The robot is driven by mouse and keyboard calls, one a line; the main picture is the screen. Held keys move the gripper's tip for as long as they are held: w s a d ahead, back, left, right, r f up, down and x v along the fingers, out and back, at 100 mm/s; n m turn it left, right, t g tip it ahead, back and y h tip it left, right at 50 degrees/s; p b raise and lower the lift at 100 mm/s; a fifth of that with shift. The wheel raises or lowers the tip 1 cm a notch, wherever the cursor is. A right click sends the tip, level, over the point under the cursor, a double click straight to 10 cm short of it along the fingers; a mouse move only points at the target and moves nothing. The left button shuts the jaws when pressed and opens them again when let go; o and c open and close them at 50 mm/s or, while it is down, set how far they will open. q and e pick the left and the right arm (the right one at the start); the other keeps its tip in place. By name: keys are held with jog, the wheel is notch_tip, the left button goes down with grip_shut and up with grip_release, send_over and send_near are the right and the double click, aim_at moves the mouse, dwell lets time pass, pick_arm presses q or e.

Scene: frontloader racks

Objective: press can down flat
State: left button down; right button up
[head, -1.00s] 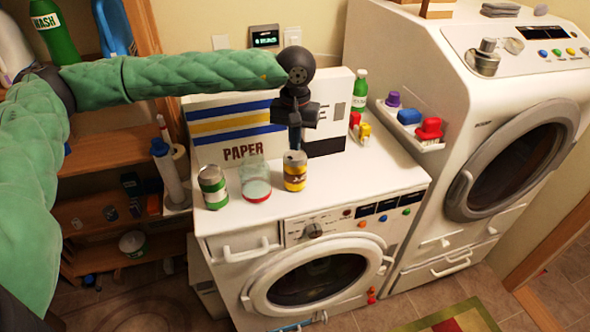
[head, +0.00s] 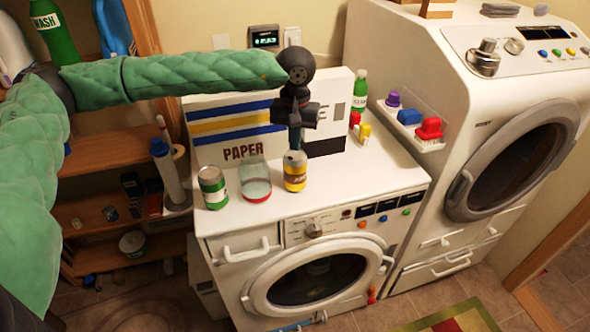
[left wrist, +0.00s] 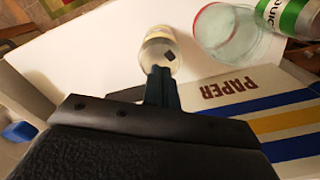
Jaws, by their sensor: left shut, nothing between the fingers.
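A yellow can (head: 295,178) with a grey top stands upright on the white washing machine top, in front of the paper box. Its pale top also shows in the left wrist view (left wrist: 155,48). My left gripper (head: 295,148) is shut and empty, pointing down directly over the can. In the left wrist view its closed fingertips (left wrist: 161,72) overlap the can's near rim. I cannot tell whether they touch it. The can looks full height. My right gripper is not in view.
Left of the can stand a clear glass jar with a red base (head: 256,180) and a green-and-white can (head: 213,188). The paper box (head: 225,130) is close behind. The machine top (head: 370,185) is clear to the right.

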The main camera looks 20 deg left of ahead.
aim_at(295, 154)
pick_arm(q)
jog(key=shift+f+b, duration=0.9)
jog(key=shift+f, duration=0.05)
dwell(0.5)
jog(key=shift+f+b, duration=1.1)
jog(key=shift+f, duration=0.2)
jog(key=shift+f+b, duration=1.1)
jog(key=shift+b, duration=0.1)
jog(key=shift+f, duration=0.2)
jog(key=shift+f+b, duration=0.15)
jog(key=shift+b, duration=0.2)
jog(key=shift+r, duration=3.55)
